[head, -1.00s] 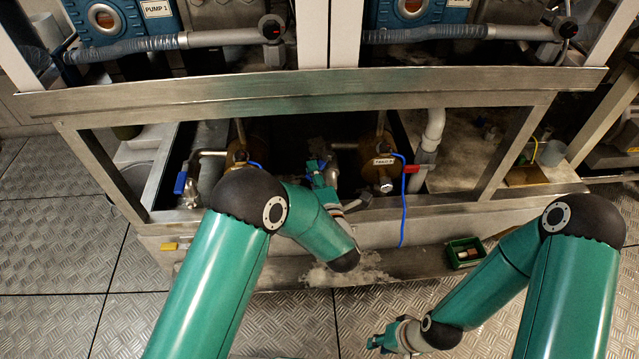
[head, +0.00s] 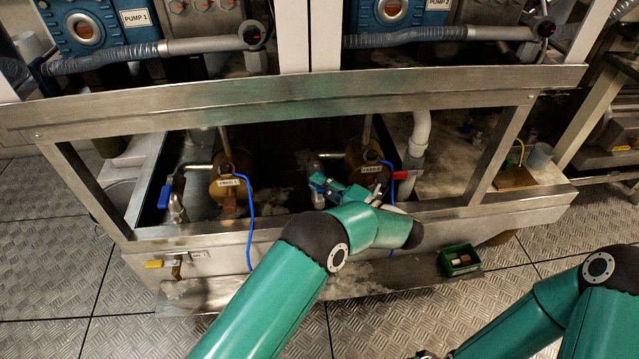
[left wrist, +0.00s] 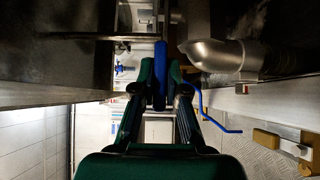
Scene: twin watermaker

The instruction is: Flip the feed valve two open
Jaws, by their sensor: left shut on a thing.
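The feed two unit is a brass housing (head: 366,150) labelled FEED 2, in the open bay under the steel beam. A blue valve handle (head: 317,188) shows to its left, by the tip of my left gripper (head: 328,187). In the left wrist view the blue handle (left wrist: 160,72) stands upright between the two fingers of my left gripper (left wrist: 160,82), which is shut on it. The valve body is mostly hidden by the gripper.
The feed one brass housing (head: 231,165) stands to the left, with its own blue handle (head: 165,196). A steel beam (head: 300,97) crosses above the bay. A white pipe (head: 419,145) and a red handle (head: 401,175) are to the right. A green box (head: 460,260) sits on the lower ledge.

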